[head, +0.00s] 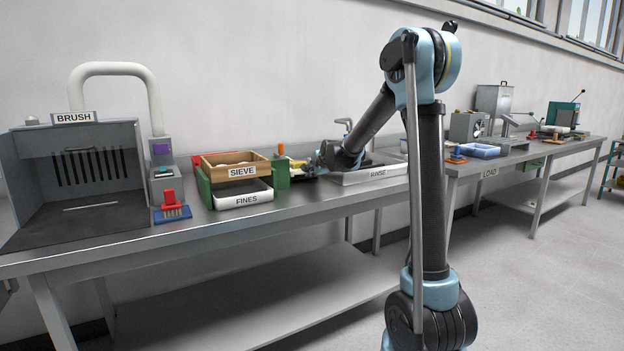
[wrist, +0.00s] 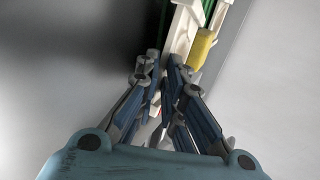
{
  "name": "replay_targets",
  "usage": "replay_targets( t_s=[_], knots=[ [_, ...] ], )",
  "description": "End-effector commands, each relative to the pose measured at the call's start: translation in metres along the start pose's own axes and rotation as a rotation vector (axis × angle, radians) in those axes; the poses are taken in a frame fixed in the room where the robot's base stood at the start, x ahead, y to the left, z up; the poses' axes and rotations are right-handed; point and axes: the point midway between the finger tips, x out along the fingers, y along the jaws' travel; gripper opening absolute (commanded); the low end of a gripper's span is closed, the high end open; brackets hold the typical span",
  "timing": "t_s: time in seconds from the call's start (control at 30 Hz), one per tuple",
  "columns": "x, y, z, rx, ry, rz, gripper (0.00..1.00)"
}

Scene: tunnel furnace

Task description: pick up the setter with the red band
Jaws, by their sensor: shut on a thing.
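My gripper (wrist: 168,68) has its blue-grey fingers closed in the wrist view on a narrow pale setter (wrist: 181,38). A small sliver of red shows low between the fingers; the rest of any band is hidden by them. In the head view my gripper (head: 316,166) is low over the back of the bench, between the sieve box and the rinse basin. The held setter cannot be made out there. A yellow piece (wrist: 203,47) is close to the right of the pale setter, with green parts behind.
The wooden sieve box (head: 236,160) over the white fines tray (head: 243,196) stands left of my gripper, by a green stand (head: 281,172). The rinse basin (head: 367,175) is close on the right. The bench front is clear.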

Motion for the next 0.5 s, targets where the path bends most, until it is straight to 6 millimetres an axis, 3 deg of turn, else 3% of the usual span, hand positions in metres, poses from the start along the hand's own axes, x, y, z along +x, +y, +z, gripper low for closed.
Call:
replay_targets(
  t_s=[0.2, 0.5],
  knots=[
    [-0.004, 0.001, 0.0, 0.0, 0.0, 0.0, 0.0],
    [-0.038, 0.009, 0.0, 0.0, 0.0, 0.0, 0.0]
  ],
)
